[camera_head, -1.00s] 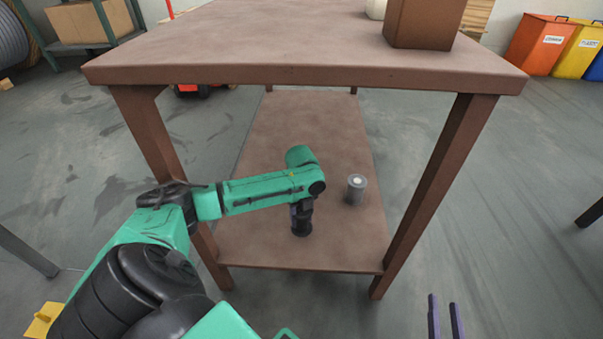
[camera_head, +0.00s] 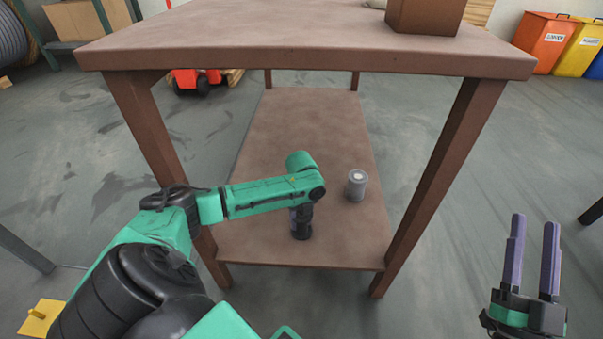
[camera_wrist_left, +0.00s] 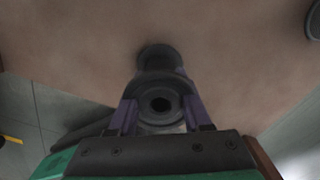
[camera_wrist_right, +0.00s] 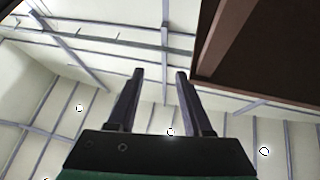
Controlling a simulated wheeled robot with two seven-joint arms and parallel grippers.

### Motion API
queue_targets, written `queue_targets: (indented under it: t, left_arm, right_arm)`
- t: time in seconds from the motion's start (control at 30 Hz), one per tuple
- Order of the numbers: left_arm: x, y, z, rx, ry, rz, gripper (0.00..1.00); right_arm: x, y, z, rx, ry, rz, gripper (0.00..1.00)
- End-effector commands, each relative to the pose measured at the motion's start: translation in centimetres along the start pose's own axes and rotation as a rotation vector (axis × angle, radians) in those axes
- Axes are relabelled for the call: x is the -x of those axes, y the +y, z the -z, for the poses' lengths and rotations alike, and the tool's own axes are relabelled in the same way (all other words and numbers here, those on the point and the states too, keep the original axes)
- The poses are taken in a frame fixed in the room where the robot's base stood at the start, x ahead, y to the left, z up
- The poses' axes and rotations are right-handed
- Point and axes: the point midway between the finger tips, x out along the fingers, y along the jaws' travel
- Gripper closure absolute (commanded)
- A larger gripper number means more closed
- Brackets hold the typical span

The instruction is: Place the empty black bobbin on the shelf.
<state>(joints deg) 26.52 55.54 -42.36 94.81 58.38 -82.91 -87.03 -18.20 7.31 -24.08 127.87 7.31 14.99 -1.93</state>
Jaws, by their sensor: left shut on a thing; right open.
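The black bobbin (camera_head: 301,229) stands upright at the near part of the brown lower shelf (camera_head: 305,125). Its base appears to be at the shelf surface; I cannot tell whether it touches. My left gripper (camera_head: 302,208) is shut on the bobbin from above. In the left wrist view the bobbin (camera_wrist_left: 158,62) shows between the purple fingers of the left gripper (camera_wrist_left: 160,112), its far flange against the shelf. My right gripper (camera_head: 535,222) is open and empty, right of the table; it also shows in the right wrist view (camera_wrist_right: 160,78).
A grey bobbin (camera_head: 357,186) stands on the shelf to the right of the black one. The tabletop (camera_head: 270,30) overhangs the shelf, with a brown box (camera_head: 426,14) on it. Table legs (camera_head: 440,175) flank the shelf. The shelf's far part is clear.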

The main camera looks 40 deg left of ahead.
Motion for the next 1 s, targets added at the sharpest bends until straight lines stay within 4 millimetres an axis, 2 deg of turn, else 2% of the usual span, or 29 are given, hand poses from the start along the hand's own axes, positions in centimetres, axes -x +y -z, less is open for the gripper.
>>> queue_targets:
  t: [0.17,0.2,0.23,0.27,0.77,0.87,1.0]
  left_arm:
    - [-0.2,0.0,0.0,0.001,0.0,0.0,1.0]
    - [-0.2,0.0,0.0,0.001,0.0,0.0,0.4]
    - [-0.2,0.0,0.0,0.001,0.0,0.0,0.28]
    - [-0.2,0.0,0.0,0.001,0.0,0.0,0.21]
    - [0.4,0.0,0.0,0.0,0.0,0.001,0.21]
    - [0.8,0.0,0.0,0.0,0.0,0.001,0.21]
    - [1.3,0.0,0.0,0.001,0.0,0.001,0.21]
  right_arm:
    - [0.1,0.0,-0.2,-0.002,-0.008,-0.002,0.5]
    - [0.2,0.0,-0.3,-0.003,-0.012,-0.002,0.5]
    - [0.2,0.0,-0.4,-0.003,-0.012,-0.002,0.5]
    - [0.2,0.0,-0.4,-0.003,-0.012,-0.002,0.5]
    - [0.1,0.0,-0.3,-0.007,-0.017,-0.003,0.5]
    - [0.6,0.1,-1.5,-0.02,-0.059,-0.009,0.5]
    - [2.5,0.1,-4.7,-0.043,-0.163,-0.026,0.5]
